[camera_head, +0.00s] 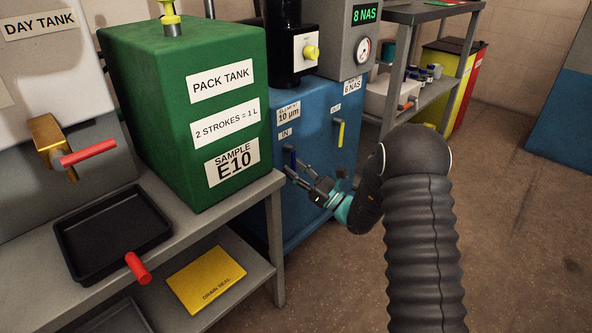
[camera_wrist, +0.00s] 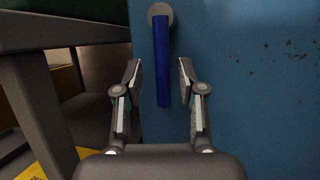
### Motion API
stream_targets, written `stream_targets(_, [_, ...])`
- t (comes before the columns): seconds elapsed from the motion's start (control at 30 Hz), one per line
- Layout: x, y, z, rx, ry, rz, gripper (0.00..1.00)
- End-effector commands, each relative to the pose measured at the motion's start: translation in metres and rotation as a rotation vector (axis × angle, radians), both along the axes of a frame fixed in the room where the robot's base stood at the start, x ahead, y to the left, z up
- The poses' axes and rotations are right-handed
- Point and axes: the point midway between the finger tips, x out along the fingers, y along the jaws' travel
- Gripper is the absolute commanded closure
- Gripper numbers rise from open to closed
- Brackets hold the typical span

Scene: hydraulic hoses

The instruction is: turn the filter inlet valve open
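The filter inlet valve handle (camera_head: 291,158) is a blue lever under the "IN" label on the blue filter cabinet (camera_head: 315,195). In the wrist view the blue lever (camera_wrist: 162,62) hangs straight down from a round grey hub (camera_wrist: 160,14). My gripper (camera_head: 288,172) is at the front of the cabinet, close to the lever. In the wrist view my gripper (camera_wrist: 161,75) is open, with one finger on each side of the lever's lower part. A gap shows between the lever and both fingers. The yellow outlet lever (camera_head: 340,134) hangs down under the "OUT" label.
A grey bench (camera_head: 215,215) with the green pack tank (camera_head: 190,90) stands left of the cabinet; its leg (camera_wrist: 40,115) shows left of my gripper. A black tray (camera_head: 115,230) lies on the bench. A shelf rack (camera_head: 400,115) stands behind right. The floor at right is clear.

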Motion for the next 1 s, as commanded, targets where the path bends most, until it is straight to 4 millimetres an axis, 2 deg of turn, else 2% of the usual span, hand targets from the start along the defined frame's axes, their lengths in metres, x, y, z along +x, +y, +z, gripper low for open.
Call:
stream_targets(0.37, [-0.002,-0.010,-0.004,-0.002,0.001,-0.006,0.60])
stream_targets(0.8, [-0.037,-0.074,-0.035,0.000,0.003,-0.006,0.60])
stream_targets(1.0, [-0.048,-0.093,-0.044,-0.001,0.001,-0.003,0.60])
